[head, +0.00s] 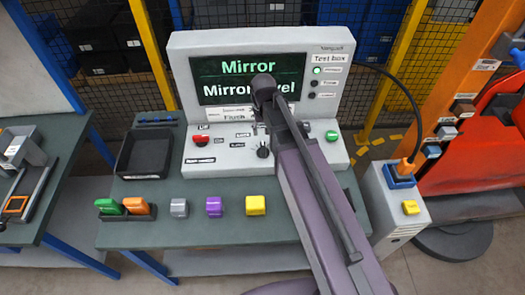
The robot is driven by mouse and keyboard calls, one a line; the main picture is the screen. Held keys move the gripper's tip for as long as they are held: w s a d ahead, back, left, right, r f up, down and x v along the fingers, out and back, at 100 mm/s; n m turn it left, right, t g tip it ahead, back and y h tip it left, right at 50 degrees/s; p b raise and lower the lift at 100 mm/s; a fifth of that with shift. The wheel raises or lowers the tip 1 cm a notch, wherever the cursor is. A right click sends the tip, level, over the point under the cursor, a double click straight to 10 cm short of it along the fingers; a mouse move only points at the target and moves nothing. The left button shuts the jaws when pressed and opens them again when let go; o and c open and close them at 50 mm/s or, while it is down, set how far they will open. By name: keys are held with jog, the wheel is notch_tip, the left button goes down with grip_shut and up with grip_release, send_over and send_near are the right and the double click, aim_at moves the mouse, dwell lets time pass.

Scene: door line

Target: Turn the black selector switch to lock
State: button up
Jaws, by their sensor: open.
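The black selector switch (263,152) is a small dark knob on the sloped lower panel of the white test box (342,158). It sits just left of my arm, and its pointer looks roughly upright. Small labels stand to its left, too small to read surely. My gripper (261,129) points down at the end of the arm, above and close to the switch in the picture. It is largely hidden by my own wrist. The jaws are open with nothing seen in them. I cannot tell whether they touch the panel.
The panel also has a red switch (203,150) and a green button (332,136). The screen (222,88) reads "Mirror". A black tray (145,153) stands left of the box. Coloured blocks, including a purple one (214,206) and a yellow one (255,205), line the table's front.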

aim_at(263, 147)
jog(key=shift+f+b, duration=4.7)
jog(key=shift+f, duration=0.25)
